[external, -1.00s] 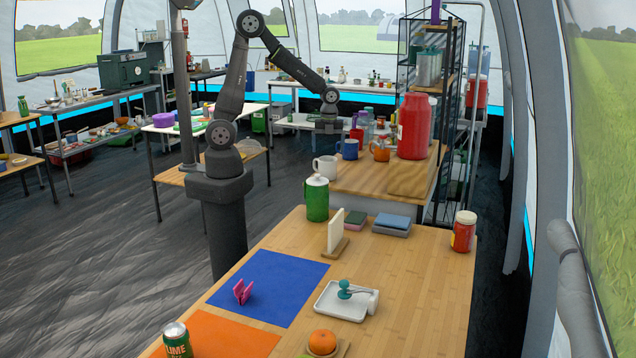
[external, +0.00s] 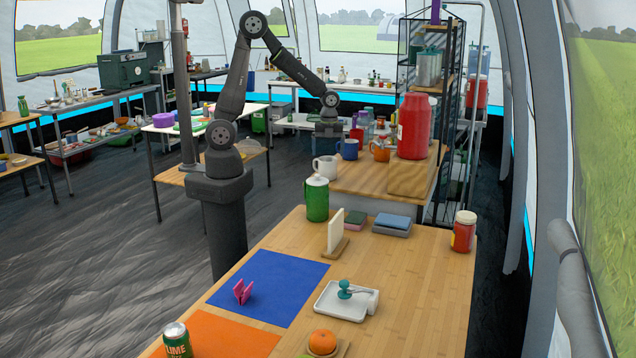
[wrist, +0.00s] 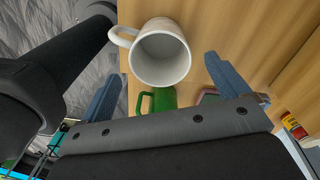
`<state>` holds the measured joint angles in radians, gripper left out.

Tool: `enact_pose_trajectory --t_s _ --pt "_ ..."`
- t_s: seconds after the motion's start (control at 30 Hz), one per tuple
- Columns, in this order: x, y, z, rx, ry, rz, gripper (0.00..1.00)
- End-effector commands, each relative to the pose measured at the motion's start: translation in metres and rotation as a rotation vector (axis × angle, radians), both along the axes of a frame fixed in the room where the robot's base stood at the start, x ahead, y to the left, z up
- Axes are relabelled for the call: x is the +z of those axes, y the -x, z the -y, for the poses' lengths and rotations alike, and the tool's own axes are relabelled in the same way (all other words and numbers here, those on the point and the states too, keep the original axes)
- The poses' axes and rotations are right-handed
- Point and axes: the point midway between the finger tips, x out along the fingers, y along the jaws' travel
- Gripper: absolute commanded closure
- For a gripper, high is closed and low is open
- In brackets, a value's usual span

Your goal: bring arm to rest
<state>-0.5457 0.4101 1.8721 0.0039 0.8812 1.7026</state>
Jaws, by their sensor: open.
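My gripper (external: 328,130) hangs above the far counter in the external view, behind the white mug (external: 324,166) and blue mug (external: 347,149). In the wrist view my gripper (wrist: 165,85) shows two blue-grey fingers spread apart with nothing held between them. The white mug (wrist: 160,52) appears upright below and ahead of the fingers, its handle to the left. My gripper is apart from it. The green lidded jug (external: 316,198) stands on the near table, and its green body and handle (wrist: 157,101) show between the fingers in the wrist view.
A large red container (external: 414,126) and an amber teapot (external: 380,150) stand beside the mugs. The near wooden table (external: 430,290) holds a blue mat (external: 268,287), a white tray (external: 345,301) and a red jar (external: 463,231). A black shelf rack stands at the back right.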

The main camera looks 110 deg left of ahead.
Motion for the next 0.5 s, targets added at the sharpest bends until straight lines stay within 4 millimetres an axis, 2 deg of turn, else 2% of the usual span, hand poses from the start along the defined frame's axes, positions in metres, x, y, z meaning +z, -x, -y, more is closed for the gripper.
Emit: enact_pose_trajectory --t_s 0.1,0.43,0.47,0.5 --pt "-0.025 0.001 0.001 0.0 0.003 -0.004 0.08" --pt "-0.08 0.002 0.001 0.0 0.001 -0.003 0.08" --pt "-0.079 0.002 0.001 0.0 0.0 0.0 0.08" --pt "-0.07 0.001 0.0 0.0 -0.003 0.005 0.08"
